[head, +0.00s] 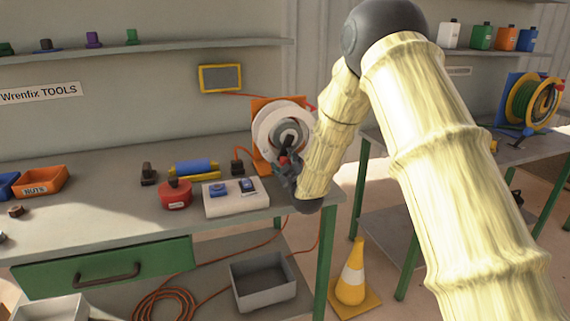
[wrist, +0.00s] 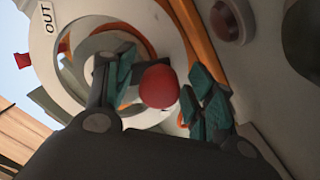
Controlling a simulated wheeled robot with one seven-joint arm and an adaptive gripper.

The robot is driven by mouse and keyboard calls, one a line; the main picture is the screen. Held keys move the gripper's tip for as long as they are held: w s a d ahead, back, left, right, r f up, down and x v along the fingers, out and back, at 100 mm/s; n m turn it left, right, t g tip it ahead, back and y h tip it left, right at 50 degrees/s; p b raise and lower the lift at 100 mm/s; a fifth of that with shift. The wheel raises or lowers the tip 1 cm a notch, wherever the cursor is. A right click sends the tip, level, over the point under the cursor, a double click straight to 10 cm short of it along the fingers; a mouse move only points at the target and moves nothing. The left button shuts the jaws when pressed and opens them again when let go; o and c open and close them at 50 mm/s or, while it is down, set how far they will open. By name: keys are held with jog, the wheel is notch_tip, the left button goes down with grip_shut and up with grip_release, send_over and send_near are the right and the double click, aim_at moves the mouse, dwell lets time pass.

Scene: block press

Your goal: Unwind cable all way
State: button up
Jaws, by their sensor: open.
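A white cable reel (head: 268,130) stands on an orange mount (head: 262,103) at the right end of the bench. In the wrist view, the reel's pale rim (wrist: 72,20) fills the upper left, beside a label reading OUT (wrist: 48,17). My gripper (head: 288,172) is at the reel's front. In the wrist view, my open gripper (wrist: 160,92) has a finger on each side of a round red knob (wrist: 159,86), with a gap visible at the right; contact at the left is unclear. Orange cable (head: 165,300) lies coiled on the lower shelf.
A white switch box (head: 235,204), a red round container (head: 175,197) and a blue-yellow cylinder (head: 195,168) stand left of the reel. A grey bin (head: 263,280) sits below. A yellow cone (head: 352,275) stands on the floor. A second reel (head: 532,103) is on the right bench.

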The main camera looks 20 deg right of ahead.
grip_shut()
jog(key=shift+f, duration=0.1)
dwell(0.3)
